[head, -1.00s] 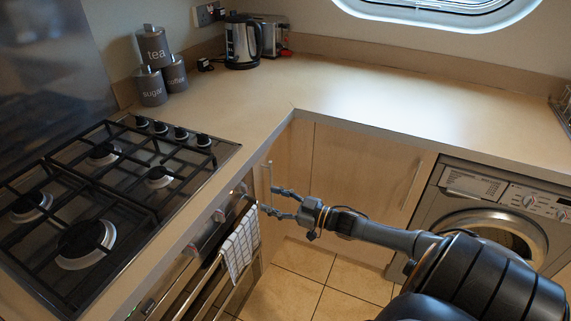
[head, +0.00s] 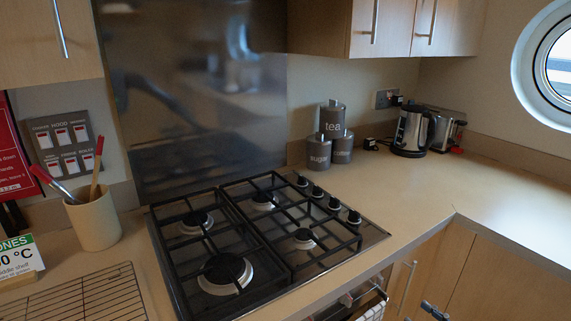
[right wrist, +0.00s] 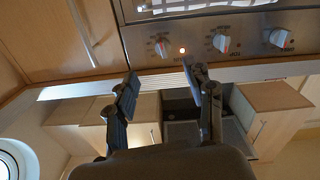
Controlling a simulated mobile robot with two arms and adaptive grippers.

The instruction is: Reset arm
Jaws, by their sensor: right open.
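My right gripper (right wrist: 161,88) is open in the right wrist view, its two dark fingers apart with nothing between them. Beyond the fingertips is the steel oven control panel (right wrist: 205,40) with its knobs and a lit lamp. The rest of that arm is out of the frame. My left gripper is in neither view.
A gas hob (head: 258,240) is set in the worktop. Tea, sugar and another canister (head: 331,140) stand behind it, with a kettle (head: 411,131) and toaster further right. A utensil pot (head: 94,217) and wire rack (head: 80,298) are at left. The right worktop (head: 510,190) is clear.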

